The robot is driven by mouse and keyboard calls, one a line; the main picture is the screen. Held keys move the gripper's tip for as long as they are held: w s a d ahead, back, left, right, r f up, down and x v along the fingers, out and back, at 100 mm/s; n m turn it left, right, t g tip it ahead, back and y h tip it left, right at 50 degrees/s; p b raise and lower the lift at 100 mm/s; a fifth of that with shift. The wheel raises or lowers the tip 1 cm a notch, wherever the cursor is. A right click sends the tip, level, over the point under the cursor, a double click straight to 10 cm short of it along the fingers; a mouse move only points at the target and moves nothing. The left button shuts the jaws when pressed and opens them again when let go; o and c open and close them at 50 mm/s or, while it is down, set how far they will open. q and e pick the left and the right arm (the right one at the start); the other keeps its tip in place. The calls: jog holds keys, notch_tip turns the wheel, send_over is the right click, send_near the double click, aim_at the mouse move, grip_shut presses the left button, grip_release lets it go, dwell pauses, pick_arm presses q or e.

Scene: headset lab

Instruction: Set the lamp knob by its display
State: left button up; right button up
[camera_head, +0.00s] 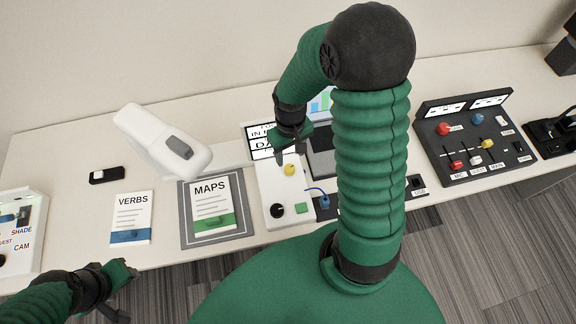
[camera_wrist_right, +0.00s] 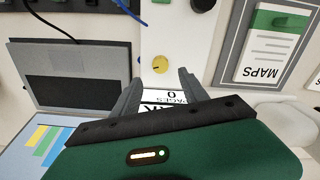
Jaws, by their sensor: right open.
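A white panel (camera_head: 268,182) on the table carries a yellow knob (camera_head: 290,169) and a black knob (camera_head: 277,210). I cannot read which is the lamp knob. A display (camera_head: 258,141) stands at its back, partly hidden by my right gripper; its text is only partly readable. My right gripper (camera_head: 292,155) is open and empty, just behind the yellow knob and apart from it. In the right wrist view the yellow knob (camera_wrist_right: 160,64) lies just beyond the open fingertips (camera_wrist_right: 160,77). My left gripper (camera_head: 128,292) is open and empty at the front left edge.
A MAPS booklet (camera_head: 212,207) lies on a grey mat left of the panel, with a VERBS booklet (camera_head: 130,218) further left. A white lamp-like head (camera_head: 163,140) rises behind them. A black control box (camera_head: 470,140) stands at right. My right arm hides the middle.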

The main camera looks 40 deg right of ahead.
aim_at(289, 167)
notch_tip(289, 167, down, 8)
jog(key=shift+r+b, duration=0.1)
jog(key=shift+b, duration=0.25)
grip_shut()
